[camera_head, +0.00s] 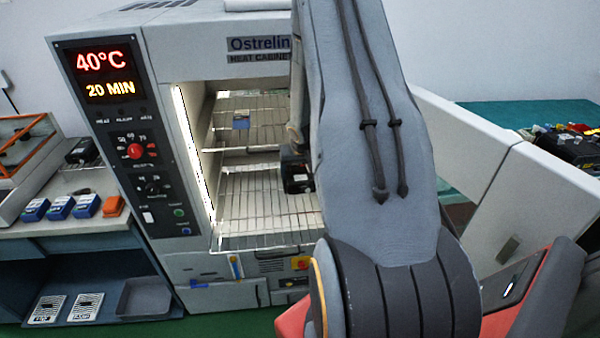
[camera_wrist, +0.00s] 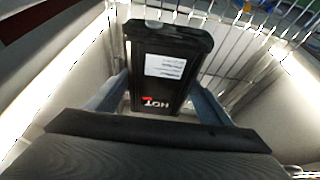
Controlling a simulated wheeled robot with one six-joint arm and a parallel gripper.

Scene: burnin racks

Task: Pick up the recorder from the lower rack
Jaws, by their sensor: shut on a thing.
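The recorder (camera_wrist: 172,62) is a black box with a white label and the word HOT in white and red. In the wrist view it sits between the two grey-blue fingers of my gripper (camera_wrist: 158,95), which is shut on it. In the head view a dark box (camera_head: 296,175), which looks like the same recorder, shows over the right part of the lower rack (camera_head: 250,205), partly behind my arm. I cannot tell whether it touches the rack. The fingers are hidden by my arm in the head view.
The heat cabinet (camera_head: 110,140) is open, its door (camera_head: 480,150) swung right. A small blue item (camera_head: 241,120) lies on the upper rack (camera_head: 262,108). Several blue devices (camera_head: 60,207) and an orange one (camera_head: 112,206) stand on the left bench. A grey tray (camera_head: 143,298) lies below.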

